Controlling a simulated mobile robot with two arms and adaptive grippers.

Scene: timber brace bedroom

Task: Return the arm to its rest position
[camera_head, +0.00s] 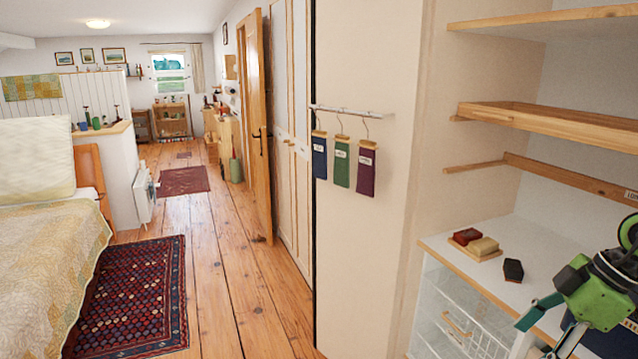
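My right gripper (537,338), green and black with teal fingers, is at the bottom right, over the front edge of the white counter. Its two fingers are spread apart and point to the lower left. I see nothing held between them. The lower finger runs close to the bottom edge of the picture. Most of the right arm is outside the picture. My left gripper is not in view.
Shelves (560,122) are above, wire drawers (455,320) below. Three hanging tags (342,163) are on the wall. Wooden floor (215,290) is clear.

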